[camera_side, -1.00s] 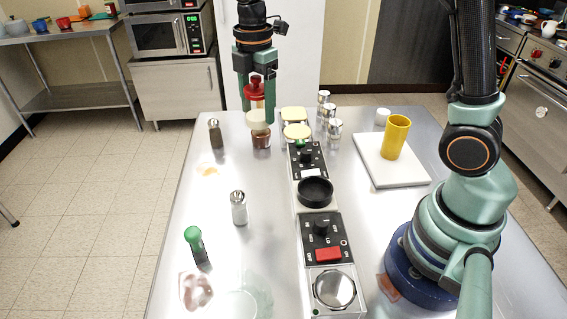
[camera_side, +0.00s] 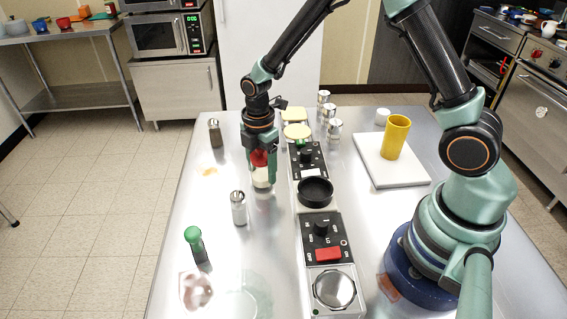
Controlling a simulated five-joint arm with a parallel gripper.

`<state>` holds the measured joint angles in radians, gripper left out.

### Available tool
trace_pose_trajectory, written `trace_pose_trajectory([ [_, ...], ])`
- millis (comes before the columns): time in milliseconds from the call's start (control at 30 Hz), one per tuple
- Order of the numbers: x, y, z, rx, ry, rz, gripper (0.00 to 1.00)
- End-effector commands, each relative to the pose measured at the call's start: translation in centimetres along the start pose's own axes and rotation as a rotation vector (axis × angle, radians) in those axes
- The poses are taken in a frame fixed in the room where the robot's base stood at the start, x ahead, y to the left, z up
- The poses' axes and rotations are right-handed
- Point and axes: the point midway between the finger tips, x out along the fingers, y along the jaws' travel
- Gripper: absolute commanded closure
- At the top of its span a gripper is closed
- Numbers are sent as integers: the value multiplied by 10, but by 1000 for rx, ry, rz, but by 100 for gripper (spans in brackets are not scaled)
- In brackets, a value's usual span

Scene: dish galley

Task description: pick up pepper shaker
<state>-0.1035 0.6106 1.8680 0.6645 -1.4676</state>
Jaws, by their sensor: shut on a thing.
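My gripper (camera_side: 261,174) is shut on a red-topped shaker (camera_side: 262,180) with a pale lower body. The fingers hide part of it, and I cannot tell whether its base touches the table. A slim dark-bodied shaker with a metal top (camera_side: 215,134) stands upright to the left and farther back. A pale shaker with a metal top (camera_side: 239,209) stands nearer the camera, to the left of my gripper. A dark shaker with a green round top (camera_side: 196,245) stands at the front left. The pictures do not show for certain which one is the pepper shaker.
A black control panel row (camera_side: 315,226) runs along the middle of the steel table (camera_side: 205,225). Yellow-lidded jars (camera_side: 297,131) and metal-topped shakers (camera_side: 334,130) stand behind. A yellow cup (camera_side: 396,137) is on a white board (camera_side: 375,172) at right.

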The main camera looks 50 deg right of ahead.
Motion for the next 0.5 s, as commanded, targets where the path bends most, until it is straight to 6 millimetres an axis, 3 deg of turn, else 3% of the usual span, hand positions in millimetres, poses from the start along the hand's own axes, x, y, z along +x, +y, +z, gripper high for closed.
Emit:
trace_pose_trajectory([
  [400,6,1,0,0,0,2,100],
  [433,6,0,0,0,0,1,22],
  [500,6,0,0,0,0,2,0],
])
